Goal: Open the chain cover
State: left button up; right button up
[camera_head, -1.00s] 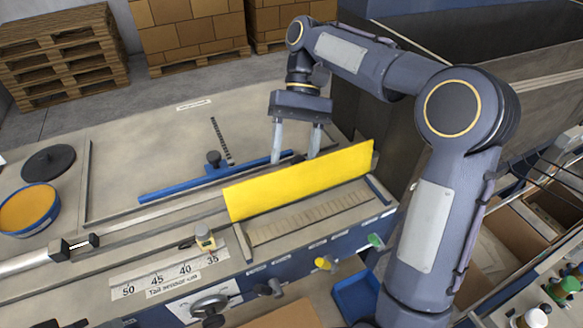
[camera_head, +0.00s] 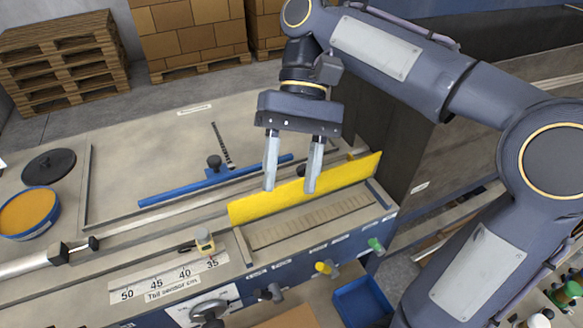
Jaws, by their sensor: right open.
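The yellow chain cover (camera_head: 345,177) stands raised on edge along the back of the slatted chain strip (camera_head: 315,222), which lies exposed in front of it. My right gripper (camera_head: 289,189) points down with its two fingers apart and nothing between them. Its fingertips overlap the upper part of the cover in the picture, on the near side of its face. I cannot tell whether they touch it. My left gripper is not in view.
A blue bar with a black knob (camera_head: 214,163) lies on the machine top behind the cover. A small sensor block (camera_head: 204,240) and a printed scale (camera_head: 168,277) sit front left. A blue bin (camera_head: 361,300) is below the front edge.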

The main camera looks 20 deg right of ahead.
jog(key=shift+o, duration=0.3)
jog(key=n+t+h+p, duration=0.1)
jog(key=t+h, duration=0.3)
jog(key=t, duration=0.2)
send_over(304, 164)
jog(key=shift+s+a+f, duration=0.2)
jog(key=shift+s, duration=0.05)
jog(key=shift+w+d+f, duration=0.15)
jog(key=shift+w+d, duration=0.05)
jog(key=shift+w, duration=0.05)
notch_tip(304, 164, down, 7)
jog(key=shift+f+p, duration=0.2)
jog(key=shift+p, duration=0.2)
grip_shut()
